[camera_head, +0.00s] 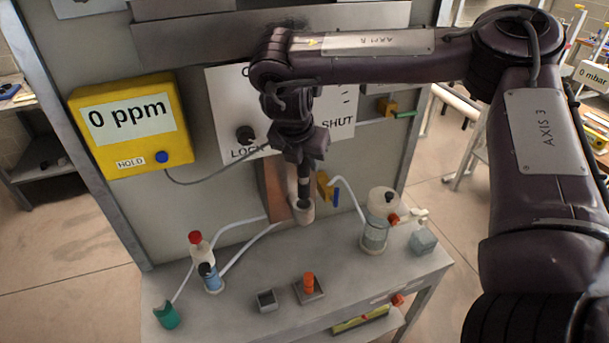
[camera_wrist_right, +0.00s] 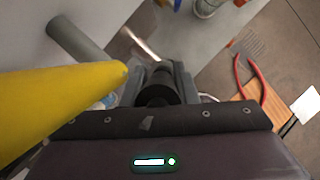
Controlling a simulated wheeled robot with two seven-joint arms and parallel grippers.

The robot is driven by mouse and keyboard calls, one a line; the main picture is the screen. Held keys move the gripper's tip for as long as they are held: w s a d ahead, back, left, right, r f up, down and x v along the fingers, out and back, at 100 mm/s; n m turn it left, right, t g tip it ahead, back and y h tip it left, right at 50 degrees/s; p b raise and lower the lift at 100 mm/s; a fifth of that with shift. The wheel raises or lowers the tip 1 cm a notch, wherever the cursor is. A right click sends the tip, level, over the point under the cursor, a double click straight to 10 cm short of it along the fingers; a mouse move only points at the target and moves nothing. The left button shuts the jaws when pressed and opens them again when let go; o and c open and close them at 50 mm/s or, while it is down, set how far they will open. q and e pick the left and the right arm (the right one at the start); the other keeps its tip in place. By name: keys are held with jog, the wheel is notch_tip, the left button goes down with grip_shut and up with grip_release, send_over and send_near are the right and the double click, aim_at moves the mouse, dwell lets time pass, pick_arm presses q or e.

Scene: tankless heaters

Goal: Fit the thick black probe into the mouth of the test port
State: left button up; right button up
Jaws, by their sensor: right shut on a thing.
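My right gripper (camera_head: 303,165) points down in front of the panel, above the bench. It is shut on the thick black probe (camera_wrist_right: 158,92), whose dark round body shows between the two fingers in the wrist view. In the head view the probe's lower part (camera_head: 305,190) hangs below the fingers, over a beige upright cylinder with a dark mouth, which looks like the test port (camera_head: 303,213). The probe's tip is at or just above that mouth; I cannot tell whether it is inside. My left gripper is not in view.
A yellow meter (camera_head: 128,125) reads 0 ppm, and its cable runs toward my right gripper. A black knob (camera_head: 245,134) is on the white plate. Bottles with tubes (camera_head: 211,278) stand left, and a clear canister (camera_head: 376,232) stands right. The bench front (camera_head: 235,318) has free room.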

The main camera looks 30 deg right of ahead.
aim_at(305, 183)
notch_tip(305, 183, down, 3)
jog(key=shift+r, duration=0.2)
notch_tip(305, 183, down, 3)
jog(key=shift+s+a+r, duration=0.1)
jog(key=shift+s+a, duration=0.05)
jog(key=shift+f, duration=0.5)
jog(key=shift+f, duration=0.1)
jog(key=o, duration=1)
jog(key=shift+o, duration=0.2)
